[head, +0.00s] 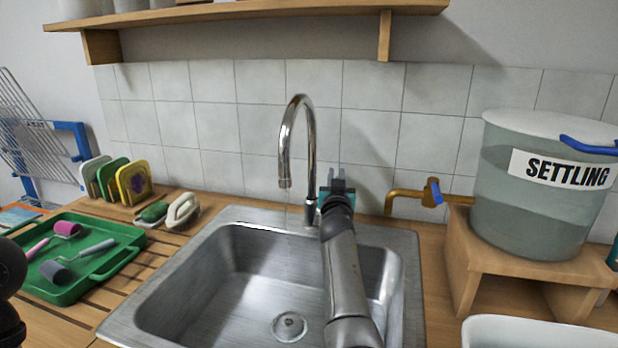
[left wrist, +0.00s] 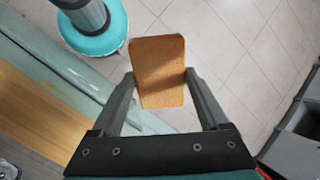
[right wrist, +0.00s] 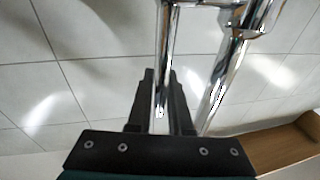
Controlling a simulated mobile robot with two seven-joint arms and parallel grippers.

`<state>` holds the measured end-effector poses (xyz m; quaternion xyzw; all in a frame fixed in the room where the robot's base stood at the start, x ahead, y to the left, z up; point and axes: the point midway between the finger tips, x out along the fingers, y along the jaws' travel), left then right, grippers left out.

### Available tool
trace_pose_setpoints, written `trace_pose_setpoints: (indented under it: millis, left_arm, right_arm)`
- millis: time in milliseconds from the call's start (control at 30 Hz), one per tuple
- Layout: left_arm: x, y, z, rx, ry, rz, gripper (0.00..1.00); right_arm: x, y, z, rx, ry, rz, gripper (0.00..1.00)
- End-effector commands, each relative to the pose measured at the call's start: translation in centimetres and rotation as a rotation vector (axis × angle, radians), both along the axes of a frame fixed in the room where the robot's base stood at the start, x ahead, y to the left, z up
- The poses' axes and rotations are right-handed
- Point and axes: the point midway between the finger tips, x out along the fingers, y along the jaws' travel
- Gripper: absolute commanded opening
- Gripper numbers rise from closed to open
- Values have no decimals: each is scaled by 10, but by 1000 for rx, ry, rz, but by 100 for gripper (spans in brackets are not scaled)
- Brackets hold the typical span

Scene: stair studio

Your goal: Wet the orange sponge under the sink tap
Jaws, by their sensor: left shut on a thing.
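The orange sponge (left wrist: 158,70) shows only in the left wrist view. My left gripper (left wrist: 158,88) is shut on it, holding it clear of the floor, beside a counter edge. The chrome sink tap (head: 302,140) stands behind the steel sink (head: 215,285), its spout over the basin. A faint thin line hangs below the spout and looks like water. My right gripper (head: 340,185) is at the tap's right side. In the right wrist view its fingers (right wrist: 163,100) are close together with a chrome rod between or in front of them; contact is unclear.
A green tray (head: 80,290) with small rollers lies left of the sink, near several upright sponges (head: 133,183). A brass tap (head: 410,193) and a SETTLING bucket (head: 540,200) stand right. A shelf (head: 250,10) hangs above. The basin is empty around its drain (head: 289,326).

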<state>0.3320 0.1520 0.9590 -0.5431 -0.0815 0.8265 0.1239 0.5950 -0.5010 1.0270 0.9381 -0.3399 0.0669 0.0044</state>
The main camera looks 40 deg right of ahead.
Motion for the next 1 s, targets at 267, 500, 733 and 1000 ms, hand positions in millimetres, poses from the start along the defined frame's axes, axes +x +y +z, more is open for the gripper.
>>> trace_pose_setpoints:
  millis: [267, 500, 733, 1000]
  left_arm:
    - [0, 0, 0, 0, 0, 0, 34]
    - [0, 0, 1, 0, 0, 0, 34]
    - [0, 0, 16, 0, 0, 0, 34]
    - [0, 0, 29, 0, 0, 0, 34]
  right_arm:
    - [0, 0, 0, 0, 0, 0, 44]
    - [-1, 1, 0, -1, -1, 0, 44]
    - [-18, 15, -1, 0, 1, 1, 44]
    - [-45, 38, -7, 1, 1, 1, 44]
